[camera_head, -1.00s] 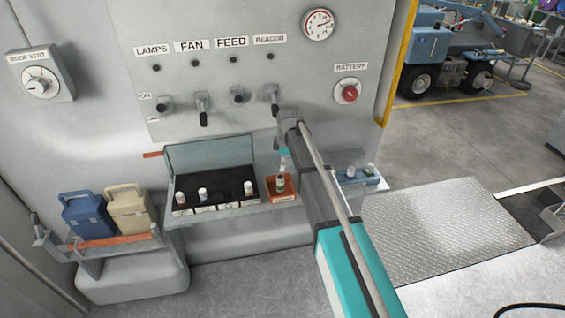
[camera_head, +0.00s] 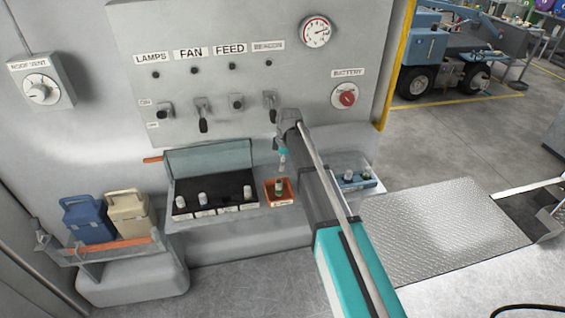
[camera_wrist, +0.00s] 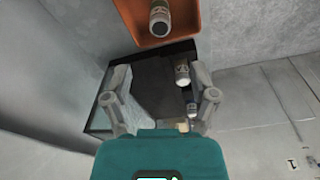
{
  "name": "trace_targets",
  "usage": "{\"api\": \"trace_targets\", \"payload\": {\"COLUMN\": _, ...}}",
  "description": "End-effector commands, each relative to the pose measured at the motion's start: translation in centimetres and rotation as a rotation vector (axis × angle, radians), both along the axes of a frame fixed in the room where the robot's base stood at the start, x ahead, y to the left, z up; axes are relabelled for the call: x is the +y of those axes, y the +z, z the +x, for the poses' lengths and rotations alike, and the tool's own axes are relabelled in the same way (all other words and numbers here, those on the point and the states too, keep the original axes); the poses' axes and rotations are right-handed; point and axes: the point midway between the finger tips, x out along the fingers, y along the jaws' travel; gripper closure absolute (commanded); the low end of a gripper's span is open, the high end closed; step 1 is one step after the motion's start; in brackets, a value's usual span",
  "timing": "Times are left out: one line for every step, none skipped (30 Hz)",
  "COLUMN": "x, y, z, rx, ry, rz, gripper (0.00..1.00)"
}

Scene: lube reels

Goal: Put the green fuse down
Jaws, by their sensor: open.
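The green fuse (camera_head: 279,186) stands in the small orange tray (camera_head: 289,201) on the ledge below the panel. In the wrist view a pale-topped fuse (camera_wrist: 160,17) shows in the orange tray (camera_wrist: 184,36) at the top edge; its green colour is hard to make out there. My gripper (camera_head: 283,164) is above the tray, apart from the fuse. In the wrist view my gripper (camera_wrist: 160,92) has its fingers spread wide with nothing between them.
An open dark fuse box (camera_head: 235,184) with several fuses and a raised lid stands left of the tray. A blue tray (camera_head: 366,187) with fuses is right, partly behind my arm. Blue (camera_head: 88,218) and beige (camera_head: 128,214) cases sit far left. Switches line the panel (camera_head: 220,85) above.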

Motion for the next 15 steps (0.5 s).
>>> {"api": "trace_targets", "payload": {"x": 0.0, "y": 0.0, "z": 0.0, "rx": 0.0, "ry": 0.0, "rz": 0.0, "gripper": 0.26}}
{"api": "trace_targets", "payload": {"x": 0.0, "y": 0.0, "z": 0.0, "rx": 0.0, "ry": 0.0, "rz": 0.0, "gripper": 0.26}}
{"api": "trace_targets", "payload": {"x": 0.0, "y": 0.0, "z": 0.0, "rx": 0.0, "ry": 0.0, "rz": 0.0, "gripper": 0.26}}
{"api": "trace_targets", "payload": {"x": 0.0, "y": 0.0, "z": 0.0, "rx": 0.0, "ry": 0.0, "rz": 0.0, "gripper": 0.26}}
{"api": "trace_targets", "payload": {"x": 0.0, "y": 0.0, "z": 0.0, "rx": 0.0, "ry": 0.0, "rz": 0.0, "gripper": 0.26}}
{"api": "trace_targets", "payload": {"x": 0.0, "y": 0.0, "z": 0.0, "rx": 0.0, "ry": 0.0, "rz": 0.0, "gripper": 0.26}}
{"api": "trace_targets", "payload": {"x": 0.0, "y": 0.0, "z": 0.0, "rx": 0.0, "ry": -0.002, "rz": 0.0, "gripper": 0.26}}
{"api": "trace_targets", "payload": {"x": -0.1, "y": 0.0, "z": -0.1, "rx": 0.0, "ry": -0.004, "rz": 0.0, "gripper": 0.26}}
{"api": "trace_targets", "payload": {"x": -0.2, "y": 0.0, "z": -0.2, "rx": 0.001, "ry": -0.011, "rz": -0.001, "gripper": 0.26}}
{"api": "trace_targets", "payload": {"x": -0.4, "y": 0.0, "z": -0.4, "rx": 0.002, "ry": -0.017, "rz": -0.001, "gripper": 0.26}}
{"api": "trace_targets", "payload": {"x": -0.6, "y": 0.0, "z": -0.5, "rx": 0.002, "ry": -0.027, "rz": -0.002, "gripper": 0.26}}
{"api": "trace_targets", "payload": {"x": -0.9, "y": 0.0, "z": -0.9, "rx": 0.004, "ry": -0.045, "rz": -0.003, "gripper": 0.26}}
{"api": "trace_targets", "payload": {"x": -1.3, "y": 0.0, "z": -1.2, "rx": 0.006, "ry": -0.061, "rz": -0.005, "gripper": 0.26}}
{"api": "trace_targets", "payload": {"x": -1.6, "y": 0.0, "z": -1.5, "rx": 0.008, "ry": -0.081, "rz": -0.006, "gripper": 0.26}}
{"api": "trace_targets", "payload": {"x": -2.2, "y": 0.0, "z": -2.1, "rx": 0.011, "ry": -0.113, "rz": -0.008, "gripper": 0.26}}
